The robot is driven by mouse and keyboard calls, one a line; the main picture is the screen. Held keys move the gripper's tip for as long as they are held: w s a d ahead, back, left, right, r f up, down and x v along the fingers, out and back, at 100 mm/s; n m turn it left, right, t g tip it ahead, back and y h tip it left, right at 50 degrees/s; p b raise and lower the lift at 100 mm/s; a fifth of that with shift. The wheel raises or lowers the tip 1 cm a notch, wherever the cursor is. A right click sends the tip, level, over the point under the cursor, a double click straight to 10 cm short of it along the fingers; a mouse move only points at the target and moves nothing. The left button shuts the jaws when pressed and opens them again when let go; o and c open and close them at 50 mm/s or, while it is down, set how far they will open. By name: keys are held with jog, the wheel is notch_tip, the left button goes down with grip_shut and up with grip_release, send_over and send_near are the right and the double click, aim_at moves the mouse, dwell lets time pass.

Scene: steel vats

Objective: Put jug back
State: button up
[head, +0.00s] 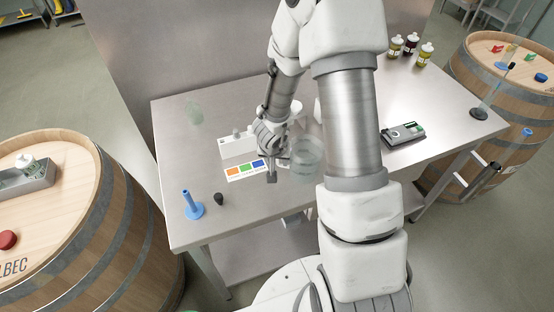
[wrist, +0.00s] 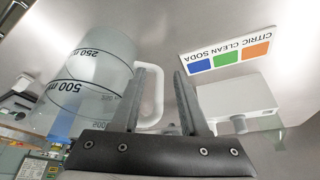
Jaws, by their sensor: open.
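The jug (head: 306,160) is a clear measuring jug on the steel table, just right of my gripper (head: 278,170) in the head view. In the wrist view the jug (wrist: 85,85) fills the left side, with black 250 and 500 ml marks and a pale handle (wrist: 157,95). My gripper (wrist: 165,90) is open there. The handle's outer bar shows between the two fingers, and the left finger overlaps the handle loop. I cannot tell whether the fingers touch it. My arm hides part of the table.
A card with orange, green and blue squares (head: 247,170) lies before a white box (head: 238,146). A blue stand (head: 193,206) and black stopper (head: 219,199) are front left.

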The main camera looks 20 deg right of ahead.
jog(key=s+a+r+n+t+y+p, duration=0.1)
jog(key=s+a+r+n+y+p, duration=0.3)
jog(key=r, duration=1)
jog(key=a+r+m+t+p, duration=0.1)
jog(key=a+r+t+p, duration=0.15)
jog(key=a+r, duration=0.75)
jog(key=s+d+r+n+g+h, duration=0.1)
jog(key=s+d+r, duration=0.3)
jog(key=s+r, duration=0.3)
jog(key=s+d+r+n+h, duration=0.1)
jog(key=s+d+r, duration=0.4)
jog(key=s+r, duration=0.2)
jog(key=s, duration=0.2)
jog(key=shift+s+r+n+g, duration=0.3)
jog(key=shift+s+r+g, duration=0.05)
jog(key=shift+r, duration=0.05)
jog(key=shift+d+f, duration=0.1)
notch_tip(320, 180, down, 8)
jog(key=b, duration=0.7)
jog(key=shift+r, duration=0.25)
